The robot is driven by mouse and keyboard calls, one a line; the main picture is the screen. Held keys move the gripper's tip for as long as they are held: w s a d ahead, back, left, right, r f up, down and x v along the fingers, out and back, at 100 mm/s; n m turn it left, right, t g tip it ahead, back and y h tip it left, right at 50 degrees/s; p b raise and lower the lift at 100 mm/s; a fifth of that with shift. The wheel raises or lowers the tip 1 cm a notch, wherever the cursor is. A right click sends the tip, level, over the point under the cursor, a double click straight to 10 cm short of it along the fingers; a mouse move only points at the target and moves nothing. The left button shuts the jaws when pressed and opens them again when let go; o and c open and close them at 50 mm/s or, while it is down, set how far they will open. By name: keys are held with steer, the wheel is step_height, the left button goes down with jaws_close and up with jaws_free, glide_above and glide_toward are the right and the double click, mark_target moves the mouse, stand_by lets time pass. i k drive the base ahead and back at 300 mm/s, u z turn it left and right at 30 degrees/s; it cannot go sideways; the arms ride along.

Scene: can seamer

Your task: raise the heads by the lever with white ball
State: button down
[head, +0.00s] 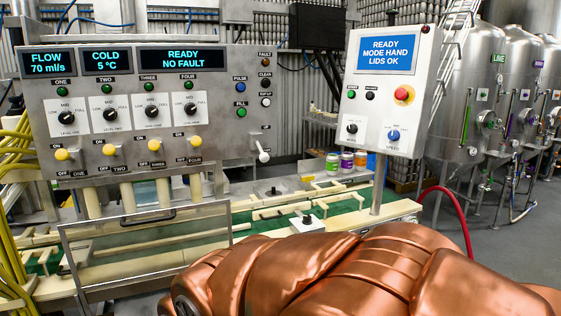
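The lever with the white ball (263,156) is at the lower right of the grey filler panel (225,100). Its short stem hangs downward, with the ball at the lower end. Small dark labels sit above and below it, too small to read surely. Several cream filling heads or tubes (128,193) hang under the panel, over the green conveyor. My copper arm fills the lower middle and right of the view, in front of the machine. My gripper is not visible, and nothing is seen touching the lever.
Yellow-tipped levers (109,150) and LEVEL knobs (110,114) line the panel left of the white ball. A clear framed guard (146,250) stands before the conveyor. A white control box (386,90) on a post stands right. Small cans (346,160) sit behind it.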

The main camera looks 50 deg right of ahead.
mark_target(264, 157)
steer(key=z, duration=1.3)
steer(key=k, duration=0.5)
steer(key=u, duration=2.05)
steer(key=i, duration=1)
steer(key=z, duration=2.05)
